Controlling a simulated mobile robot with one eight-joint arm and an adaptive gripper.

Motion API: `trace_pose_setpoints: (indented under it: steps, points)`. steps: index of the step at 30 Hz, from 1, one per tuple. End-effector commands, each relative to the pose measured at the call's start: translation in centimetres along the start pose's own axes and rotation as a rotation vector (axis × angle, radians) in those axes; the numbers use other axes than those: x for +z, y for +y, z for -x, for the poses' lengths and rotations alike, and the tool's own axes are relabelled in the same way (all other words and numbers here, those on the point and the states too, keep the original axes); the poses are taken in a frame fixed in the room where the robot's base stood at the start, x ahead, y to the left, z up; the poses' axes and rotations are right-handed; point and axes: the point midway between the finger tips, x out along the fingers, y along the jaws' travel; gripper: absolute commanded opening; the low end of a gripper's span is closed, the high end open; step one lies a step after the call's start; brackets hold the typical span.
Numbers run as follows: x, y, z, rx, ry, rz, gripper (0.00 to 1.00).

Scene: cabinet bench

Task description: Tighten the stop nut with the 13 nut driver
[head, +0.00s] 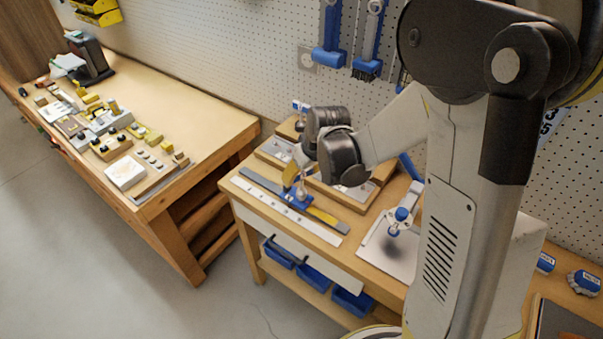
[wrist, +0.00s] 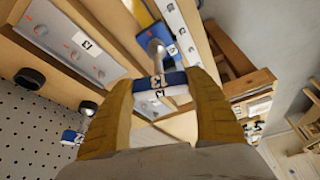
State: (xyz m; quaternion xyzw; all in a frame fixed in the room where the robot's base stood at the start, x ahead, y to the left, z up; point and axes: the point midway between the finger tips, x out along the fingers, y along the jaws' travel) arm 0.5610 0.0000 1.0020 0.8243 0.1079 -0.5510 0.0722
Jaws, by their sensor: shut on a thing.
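My gripper (wrist: 160,86), with yellow-brown fingers, is shut on the 13 nut driver (wrist: 158,85). Its handle is blue and white with a 13 label across it. The driver's metal shaft (wrist: 156,52) runs from the handle toward a blue stop block (wrist: 146,14) on a rail. The stop nut is hidden at the shaft's far end, so seating cannot be told. In the head view my gripper (head: 297,168) is above the blue stop block (head: 292,199) on the dark and yellow rail (head: 325,216).
Panels with knobs (wrist: 80,48) lie beside the rail. A blue-topped tool (head: 401,214) stands on a pale plate (head: 382,250) to the right. Blue bins (head: 312,281) sit on the shelf below. A cluttered bench (head: 205,92) stands at left, with open floor before it.

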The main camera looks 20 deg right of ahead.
Motion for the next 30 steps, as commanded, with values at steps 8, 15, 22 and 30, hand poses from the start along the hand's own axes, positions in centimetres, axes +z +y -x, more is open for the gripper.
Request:
trace_pose_setpoints:
  steps: [8, 15, 22, 30]
  points:
    - [0.2, 0.0, -0.4, 0.0, 0.0, 0.0, 0.22]
    - [0.3, 0.0, -0.8, 0.0, 0.0, 0.0, 0.22]
    - [0.4, 0.0, -1.1, 0.0, 0.0, 0.0, 0.22]
    - [0.6, 0.0, -1.4, 0.0, 0.0, 0.0, 0.22]
